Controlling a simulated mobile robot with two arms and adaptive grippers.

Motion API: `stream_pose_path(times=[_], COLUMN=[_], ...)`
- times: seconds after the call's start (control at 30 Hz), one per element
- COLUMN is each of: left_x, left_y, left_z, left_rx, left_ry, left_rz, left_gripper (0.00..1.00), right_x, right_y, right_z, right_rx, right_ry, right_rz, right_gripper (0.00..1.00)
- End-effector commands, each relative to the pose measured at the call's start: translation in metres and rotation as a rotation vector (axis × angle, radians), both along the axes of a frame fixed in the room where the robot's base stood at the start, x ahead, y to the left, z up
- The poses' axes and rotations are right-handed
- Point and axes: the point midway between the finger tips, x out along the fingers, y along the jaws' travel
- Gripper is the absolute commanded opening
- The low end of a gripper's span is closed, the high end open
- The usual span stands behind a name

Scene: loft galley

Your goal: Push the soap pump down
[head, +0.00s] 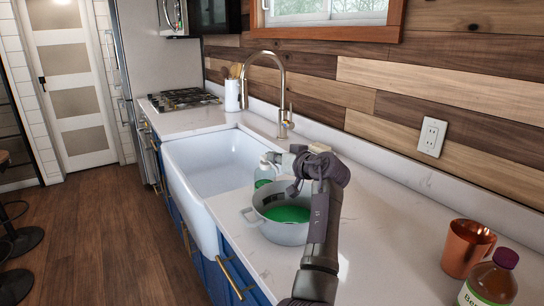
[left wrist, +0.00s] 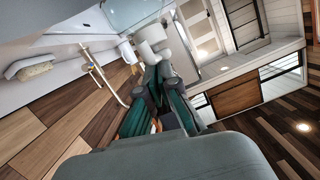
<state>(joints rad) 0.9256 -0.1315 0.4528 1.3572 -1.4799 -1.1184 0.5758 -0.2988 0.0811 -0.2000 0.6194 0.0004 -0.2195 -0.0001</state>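The soap bottle (head: 264,183) is clear with green liquid and stands upright on the counter between the sink and a grey pot. My right gripper is not in view.
The grey pot (head: 288,233) with green contents stands right beside the bottle, under my left wrist. The white sink (head: 215,165) is to the left, with the tall faucet (head: 283,95) behind. A copper mug (head: 466,248) and a capped bottle (head: 490,285) stand at right. The counter between is clear.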

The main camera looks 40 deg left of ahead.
Motion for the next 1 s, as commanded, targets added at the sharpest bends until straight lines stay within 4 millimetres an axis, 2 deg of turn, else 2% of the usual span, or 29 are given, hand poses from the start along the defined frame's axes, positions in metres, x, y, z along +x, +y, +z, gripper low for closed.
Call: stream_pose_path(times=[0.2,0.43,0.63,0.93,1.0], left_x=[-0.01,-0.02,-0.023,-0.024,-0.026], left_y=[-0.047,-0.085,-0.098,-0.098,-0.097], left_z=[0.008,0.018,0.022,0.022,0.028], left_rx=[-0.002,0.001,0.003,0.003,-0.007], left_ry=[0.0,-0.002,-0.002,-0.003,-0.033], left_rz=[-0.005,-0.004,-0.003,-0.001,-0.001], left_gripper=[0.0,0.0,0.0,0.0,0.0], right_x=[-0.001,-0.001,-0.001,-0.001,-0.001], right_y=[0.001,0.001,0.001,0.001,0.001], right_z=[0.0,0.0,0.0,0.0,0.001], right_rx=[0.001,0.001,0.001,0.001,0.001], right_ry=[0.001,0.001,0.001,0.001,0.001], right_rz=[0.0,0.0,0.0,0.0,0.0], right_gripper=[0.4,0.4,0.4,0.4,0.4])
